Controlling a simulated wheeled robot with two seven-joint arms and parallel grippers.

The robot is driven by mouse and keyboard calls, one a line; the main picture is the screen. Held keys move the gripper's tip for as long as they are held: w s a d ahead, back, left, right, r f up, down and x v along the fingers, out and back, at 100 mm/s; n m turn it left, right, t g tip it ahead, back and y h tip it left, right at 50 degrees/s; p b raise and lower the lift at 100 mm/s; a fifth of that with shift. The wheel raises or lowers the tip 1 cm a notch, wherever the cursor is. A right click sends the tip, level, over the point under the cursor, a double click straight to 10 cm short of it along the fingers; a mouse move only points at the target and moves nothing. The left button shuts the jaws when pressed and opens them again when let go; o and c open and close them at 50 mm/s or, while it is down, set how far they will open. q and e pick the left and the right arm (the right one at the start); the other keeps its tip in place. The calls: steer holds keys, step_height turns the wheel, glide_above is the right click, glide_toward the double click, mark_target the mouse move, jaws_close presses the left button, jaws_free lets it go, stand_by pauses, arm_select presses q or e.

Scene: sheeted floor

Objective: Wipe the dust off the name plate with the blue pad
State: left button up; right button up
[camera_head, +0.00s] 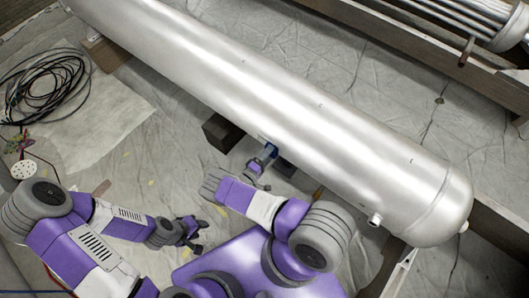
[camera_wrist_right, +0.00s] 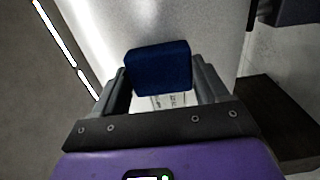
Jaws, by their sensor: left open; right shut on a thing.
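The blue pad (camera_wrist_right: 158,69) is held between the fingers of my right gripper (camera_wrist_right: 160,88) in the right wrist view. In the head view the pad (camera_head: 271,149) is a small dark blue patch at the side of the silver tank (camera_head: 300,110), at the tip of my right gripper (camera_head: 264,157). The name plate (camera_wrist_right: 168,101) shows as a pale strip with dark print just below the pad; the rest of it is hidden. I cannot tell whether pad and plate touch, and dust is not discernible. My left gripper (camera_head: 190,230) is open and empty, low over the floor sheet.
Dark support blocks (camera_head: 222,132) stand under the tank. A coil of black cable (camera_head: 45,85) lies on the sheeted floor at the left. A short nozzle (camera_head: 375,219) sticks out of the tank's near side. A long beam (camera_head: 430,55) lies behind the tank.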

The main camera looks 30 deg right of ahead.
steer(key=shift+s+d, duration=0.1)
steer(key=v, duration=0.6)
steer(key=shift+b, duration=0.3)
stand_by(0.3)
steer(key=shift+b+v, duration=0.3)
steer(key=shift+v, duration=1.25)
